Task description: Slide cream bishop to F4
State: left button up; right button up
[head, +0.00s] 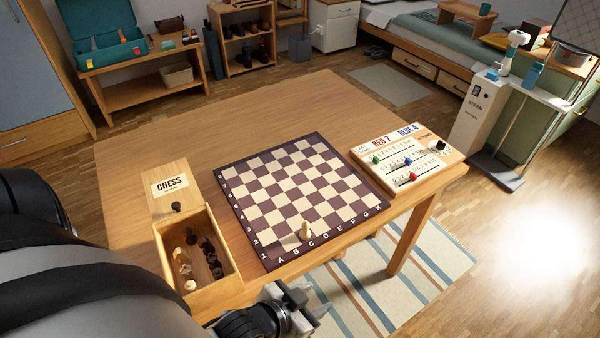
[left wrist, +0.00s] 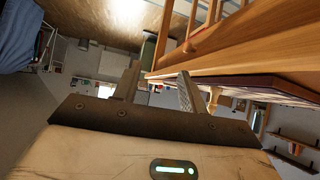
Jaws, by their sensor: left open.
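The cream bishop (head: 305,231) stands upright on the near row of the chessboard (head: 264,262), close to the letter C. The other squares, F4 included, are empty. My left gripper (head: 312,303) is in front of the table's near edge, apart from the bishop and nearer to me. In the left wrist view its two fingers (left wrist: 160,80) are spread with nothing between them. A pale piece, likely the bishop, shows there (left wrist: 214,97) just right of the right finger, partly hidden by it. My right gripper is not in view.
An open wooden box (head: 238,268) marked CHESS, with several cream and dark pieces inside, stands left of the board. A score board (head: 440,164) with coloured sliders lies at the right. The table (head: 150,140) is clear behind the board. The table edge is close to my left gripper.

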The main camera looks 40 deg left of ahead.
pick_arm(q)
jog(key=w+d+r+m+t+h+b, duration=0.1)
jog(key=w+d+r+m+t+h, duration=0.1)
jog(key=w+r+m+t+h, duration=0.5)
jog(key=w+d+r+m+b, duration=0.2)
jog(key=w+r, duration=0.4)
jog(key=r, duration=0.5)
jog(key=s+d+r+m+g+h+b, duration=0.25)
jog(key=d+m+g+h, duration=0.2)
jog(key=m+g, duration=0.55)
jog(key=s+d+r+m+g+h+b, duration=0.1)
jog(key=s+d+r+m+g+h, duration=0.45)
jog(key=m, duration=0.85)
jog(key=w+a+f+m+g+y+b, duration=0.25)
jog(key=a+f+m+y, duration=0.25)
jog(key=a+f+y, duration=0.4)
jog(key=w+a+r+n+t+y, duration=0.2)
jog(key=a+y, duration=0.8)
jog(key=a, duration=0.5)
jog(key=shift+w+a+r, duration=0.25)
jog(key=shift+w+a, duration=0.15)
jog(key=shift+w, duration=0.15)
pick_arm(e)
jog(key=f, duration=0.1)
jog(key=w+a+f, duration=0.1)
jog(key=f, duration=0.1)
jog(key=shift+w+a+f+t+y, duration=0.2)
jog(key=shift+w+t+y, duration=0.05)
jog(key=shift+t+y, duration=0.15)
